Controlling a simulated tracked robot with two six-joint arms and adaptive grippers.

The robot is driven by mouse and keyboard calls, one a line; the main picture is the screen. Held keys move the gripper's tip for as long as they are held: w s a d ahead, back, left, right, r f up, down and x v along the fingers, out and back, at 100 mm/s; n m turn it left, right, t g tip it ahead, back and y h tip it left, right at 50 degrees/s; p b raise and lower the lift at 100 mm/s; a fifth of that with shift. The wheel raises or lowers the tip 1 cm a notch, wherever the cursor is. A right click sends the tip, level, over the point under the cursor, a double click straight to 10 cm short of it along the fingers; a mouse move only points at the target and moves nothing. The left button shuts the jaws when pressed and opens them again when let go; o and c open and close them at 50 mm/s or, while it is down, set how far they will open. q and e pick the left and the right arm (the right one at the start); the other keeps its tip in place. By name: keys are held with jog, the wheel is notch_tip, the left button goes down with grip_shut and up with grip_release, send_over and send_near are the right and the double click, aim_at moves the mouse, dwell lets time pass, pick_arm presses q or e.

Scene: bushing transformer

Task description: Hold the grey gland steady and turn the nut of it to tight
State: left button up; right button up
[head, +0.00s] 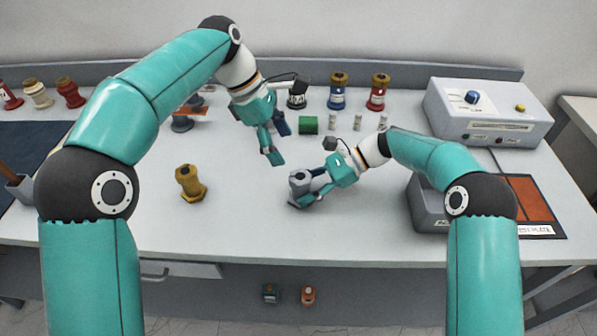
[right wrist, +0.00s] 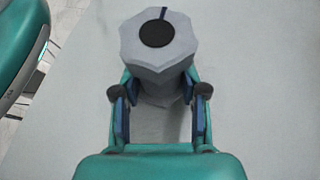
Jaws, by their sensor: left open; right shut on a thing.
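The grey gland (head: 299,184) stands upright on the middle of the table. My right gripper (head: 314,188) is shut on it from the right side. In the right wrist view the gland (right wrist: 160,45) shows its faceted nut with a black round centre and a dark blue mark on top, and my right gripper's fingers (right wrist: 160,110) sit on both sides of the body below the nut. My left gripper (head: 277,143) is open and empty, pointing down above the table, behind and to the left of the gland. The gland's base is partly hidden by the right fingers.
A yellow gland (head: 189,182) stands to the left. A green block (head: 308,125), small pale cylinders and blue and red bushings (head: 377,92) stand behind. A grey control box (head: 488,112) is at the back right, and a grey tray (head: 428,208) is right of my right gripper.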

aim_at(299, 174)
pick_arm(q)
jog(key=x, duration=0.9)
jog(key=shift+f, duration=0.3)
jog(key=c, duration=1.2)
jog(key=shift+o, duration=0.2)
jog(key=shift+m, duration=0.3)
jog(key=m+g, duration=0.1)
jog(key=m, duration=0.3)
jog(key=shift+w+d+g+y, duration=0.1)
jog(key=shift+w+g+y, duration=0.05)
jog(key=shift+g+y, duration=0.25)
jog(key=m+g+y, duration=0.1)
jog(key=m, duration=0.4)
jog(key=shift+w+m, duration=0.1)
jog(key=shift+m, duration=0.3)
jog(key=shift+r+g, duration=0.1)
jog(key=shift+g, duration=0.2)
